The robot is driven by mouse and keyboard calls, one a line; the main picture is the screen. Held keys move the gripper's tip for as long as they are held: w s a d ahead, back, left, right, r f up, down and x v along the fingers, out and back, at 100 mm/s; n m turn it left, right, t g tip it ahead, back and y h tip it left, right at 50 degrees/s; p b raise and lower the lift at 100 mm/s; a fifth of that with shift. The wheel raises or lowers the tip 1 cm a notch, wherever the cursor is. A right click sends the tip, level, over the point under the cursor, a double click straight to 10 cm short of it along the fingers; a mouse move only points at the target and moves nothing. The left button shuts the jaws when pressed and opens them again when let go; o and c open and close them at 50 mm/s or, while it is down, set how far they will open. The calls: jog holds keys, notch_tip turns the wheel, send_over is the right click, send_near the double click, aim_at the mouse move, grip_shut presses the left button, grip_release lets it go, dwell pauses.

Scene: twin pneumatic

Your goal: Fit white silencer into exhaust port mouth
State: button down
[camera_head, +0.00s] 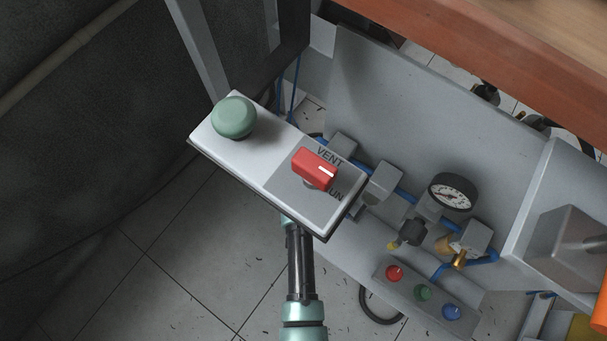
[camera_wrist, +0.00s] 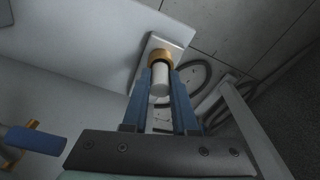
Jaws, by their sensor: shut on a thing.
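The white silencer (camera_wrist: 160,81) is a short white cylinder between the two blue fingers of my gripper (camera_wrist: 161,73) in the wrist view. My gripper is shut on it. The silencer's far end is at a brass ring (camera_wrist: 160,54), which looks like the exhaust port mouth, on a pale grey block (camera_wrist: 167,42). The two look in line, but I cannot tell whether the silencer is inside the ring, touching it or just short of it. In the head view the gripper and silencer are hidden by the control box; only part of my arm shows below it.
A control box (camera_head: 227,147) with a green button (camera_head: 234,117) and red VENT knob (camera_head: 315,168) overhangs my arm. To its right are a pressure gauge (camera_head: 453,192), blue tubing, a brass fitting (camera_head: 460,258) and a three-button panel (camera_head: 408,300). Tiled floor (camera_head: 180,265) is open at lower left.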

jog(key=c, duration=0.7)
grip_release()
jog(key=shift+f, duration=0.15)
notch_tip(320, 180, up, 12)
jog(key=s+p, duration=0.1)
jog(key=p, duration=0.5)
jog(key=shift+s+a+p, duration=0.2)
jog(key=shift+a+p, duration=0.05)
jog(key=shift+p, duration=0.05)
